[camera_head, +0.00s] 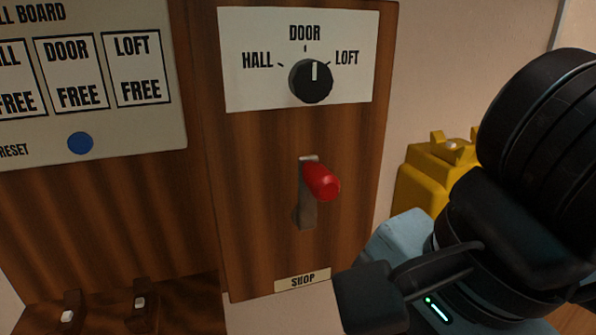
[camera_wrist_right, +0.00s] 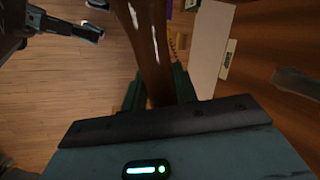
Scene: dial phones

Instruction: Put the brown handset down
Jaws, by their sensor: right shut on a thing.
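The brown handset (camera_wrist_right: 150,50) is a long glossy bar in the right wrist view, rising from between the fingers of my right gripper (camera_wrist_right: 155,92). That gripper is shut on it. The handset does not show in the head view, where my dark right arm fills the right side. At the lower left of the head view is a brown wooden cradle (camera_head: 105,318) with two upright prongs, each with a pale button, and nothing lies on it. A dark jointed part, seemingly my left gripper (camera_wrist_right: 88,32), shows at the upper left of the wrist view; its jaws are unclear.
A wooden panel carries a black dial (camera_head: 311,81) pointing near DOOR, a red-tipped lever (camera_head: 323,182) and a SHOP label (camera_head: 302,281). The board at left has a blue reset button (camera_head: 80,143). A yellow phone (camera_head: 430,178) with an empty cradle stands behind my arm.

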